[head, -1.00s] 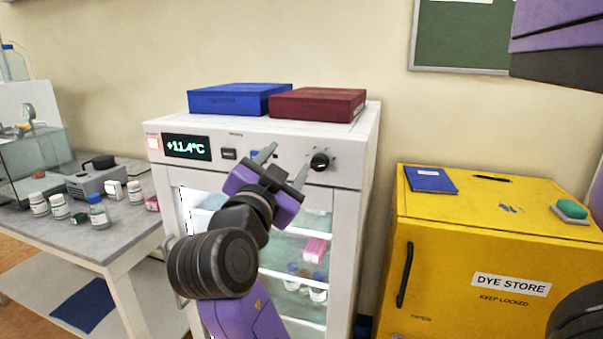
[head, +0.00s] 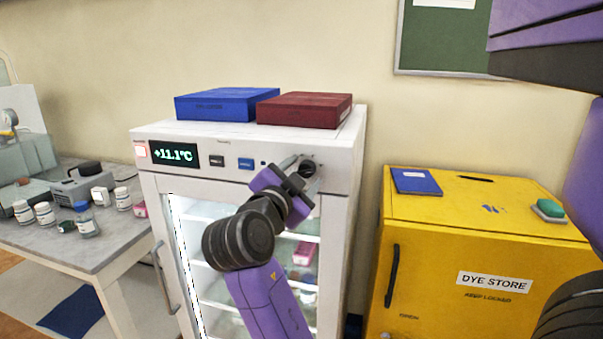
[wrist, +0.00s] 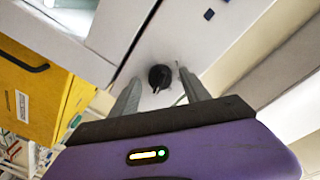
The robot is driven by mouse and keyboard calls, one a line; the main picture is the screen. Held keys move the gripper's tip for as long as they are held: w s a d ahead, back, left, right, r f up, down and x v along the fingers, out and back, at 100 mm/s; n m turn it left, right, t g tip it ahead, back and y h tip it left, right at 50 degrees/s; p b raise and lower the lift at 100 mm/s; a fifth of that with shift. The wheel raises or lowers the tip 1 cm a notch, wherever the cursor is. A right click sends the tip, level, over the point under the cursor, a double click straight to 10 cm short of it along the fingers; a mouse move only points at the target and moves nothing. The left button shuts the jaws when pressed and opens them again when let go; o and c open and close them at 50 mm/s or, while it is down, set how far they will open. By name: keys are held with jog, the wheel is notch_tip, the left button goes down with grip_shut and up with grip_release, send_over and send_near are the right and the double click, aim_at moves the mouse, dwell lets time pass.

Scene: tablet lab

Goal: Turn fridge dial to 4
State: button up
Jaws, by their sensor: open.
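The fridge (head: 345,190) is a white cabinet with a glass door and a display (head: 174,155) reading +11.1°C. Its black dial (wrist: 160,77) shows in the wrist view, between my two fingers and just beyond their tips. In the head view the dial (head: 307,169) is mostly hidden behind my gripper. My gripper (wrist: 155,82) is open and empty, with one finger on each side of the dial. Whether the fingers touch it I cannot tell. The dial's setting cannot be read. My gripper also shows in the head view (head: 302,163), at the fridge's upper right front.
A blue box (head: 227,104) and a dark red box (head: 304,109) lie on the fridge top. A yellow dye store cabinet (head: 480,250) stands to the right. A grey bench (head: 95,250) with several bottles stands to the left.

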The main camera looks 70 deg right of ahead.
grip_shut()
dwell(0.4)
jog(key=n, duration=0.4)
jog(key=shift+f, duration=0.1)
jog(key=n+p, duration=0.1)
jog(key=n, duration=0.4)
jog(key=shift+s+n+h+p, duration=0.1)
jog(key=shift+n+h+p, duration=0.2)
jog(key=shift+n+p, duration=0.1)
jog(key=n+t+p, duration=0.1)
jog(key=n+p, duration=0.2)
jog(key=n, duration=0.2)
jog(key=shift+n, duration=0.4)
jog(key=n+p, duration=0.3)
jog(key=n, duration=0.2)
jog(key=shift+s+t+p, duration=0.1)
jog(key=shift+t+p, duration=0.2)
jog(key=shift+p, duration=0.1)
